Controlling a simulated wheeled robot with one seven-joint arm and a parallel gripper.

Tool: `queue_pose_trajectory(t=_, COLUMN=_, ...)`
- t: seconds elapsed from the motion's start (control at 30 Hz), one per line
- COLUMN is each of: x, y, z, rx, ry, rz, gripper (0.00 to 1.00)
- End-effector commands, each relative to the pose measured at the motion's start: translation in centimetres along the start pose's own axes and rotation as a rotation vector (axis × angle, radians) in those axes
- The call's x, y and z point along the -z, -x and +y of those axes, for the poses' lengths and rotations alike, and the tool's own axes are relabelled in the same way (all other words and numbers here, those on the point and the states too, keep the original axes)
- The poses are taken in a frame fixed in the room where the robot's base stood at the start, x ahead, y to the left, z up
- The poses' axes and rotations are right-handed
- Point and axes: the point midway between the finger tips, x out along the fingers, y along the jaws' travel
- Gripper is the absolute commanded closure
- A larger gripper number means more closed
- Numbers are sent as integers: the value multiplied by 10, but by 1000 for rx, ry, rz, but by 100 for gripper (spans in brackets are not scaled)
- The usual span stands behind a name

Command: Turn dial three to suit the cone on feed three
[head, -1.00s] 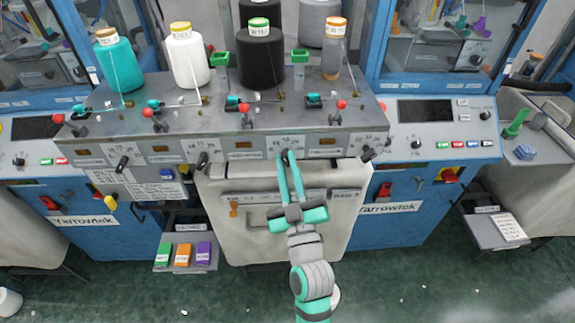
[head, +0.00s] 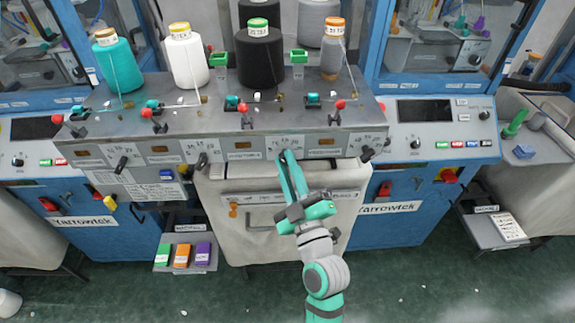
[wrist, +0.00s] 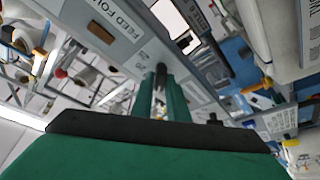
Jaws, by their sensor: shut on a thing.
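Dial three is the dark knob on the panel front, third from the left, mostly hidden by my fingertips. In the wrist view its dark tip (wrist: 160,70) shows between them. My gripper (head: 284,156) is shut on it, with the teal fingers reaching up from below. The scale marks (head: 286,142) above the dial are too small to read, and I cannot tell where its pointer stands. The third cone from the left is black (head: 260,62), with a green top and a white label (head: 258,33) whose print I cannot read clearly.
Dial two (head: 202,160) and dial four (head: 367,153) flank my gripper. A teal cone (head: 118,65), a white cone (head: 188,60) and a grey cone (head: 332,58) stand on the shelf. A pale cover (head: 235,225) hangs below the panel.

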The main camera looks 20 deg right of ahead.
Motion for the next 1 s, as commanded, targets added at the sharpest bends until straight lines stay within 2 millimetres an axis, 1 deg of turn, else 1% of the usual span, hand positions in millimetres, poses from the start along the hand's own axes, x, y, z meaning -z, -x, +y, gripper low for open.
queue_pose_trajectory(t=0.17, x=-1, y=0, z=0, rx=2, ry=0, rz=-2, gripper=100)
queue_pose_trajectory(t=0.2, x=-1, y=0, z=0, rx=1, ry=0, rz=-2, gripper=76)
queue_pose_trajectory(t=0.23, x=-1, y=0, z=0, rx=1, ry=0, rz=-2, gripper=69)
queue_pose_trajectory(t=0.27, x=-1, y=0, z=0, rx=1, ry=0, rz=-2, gripper=67)
queue_pose_trajectory(t=0.57, x=0, y=1, z=0, rx=1, ry=0, rz=-1, gripper=67)
queue_pose_trajectory(t=0.67, x=-1, y=4, z=0, rx=1, ry=0, rz=-2, gripper=67)
queue_pose_trajectory(t=0.77, x=-1, y=11, z=0, rx=1, ry=3, rz=-3, gripper=67)
queue_pose_trajectory(t=1.0, x=-2, y=37, z=0, rx=2, ry=3, rz=-4, gripper=67)
